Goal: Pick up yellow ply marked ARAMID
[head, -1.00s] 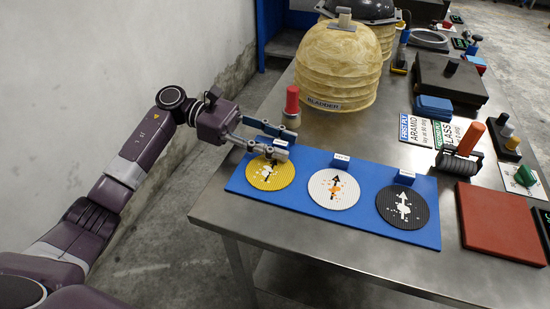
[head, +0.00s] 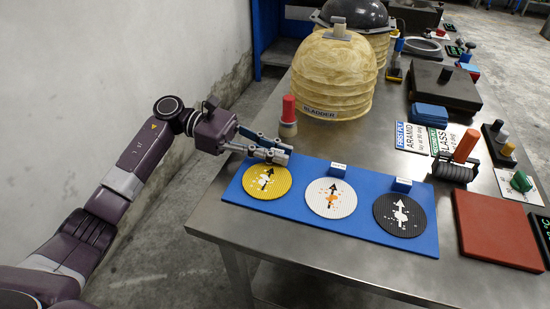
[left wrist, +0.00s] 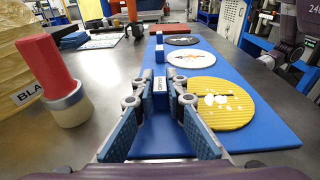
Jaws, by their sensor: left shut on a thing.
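The yellow ply (head: 266,182) is a round ribbed disc with a black arrow and white marks. It lies flat at the left end of the blue board (head: 290,215), and also shows in the left wrist view (left wrist: 220,103). My left gripper (head: 281,153) is low over the board at the disc's far edge. Its fingers (left wrist: 161,92) are shut on a small blue tab (left wrist: 160,84) with a white label face. The lettering there is not readable, and I cannot tell whether tab and disc are joined. My right gripper is not in view.
A white ply (head: 331,197) and a black ply (head: 400,213) lie further along the board, each with a blue tab. A red-handled tool (head: 288,115) stands close behind my left gripper. The cream bladder (head: 335,75) is beyond it.

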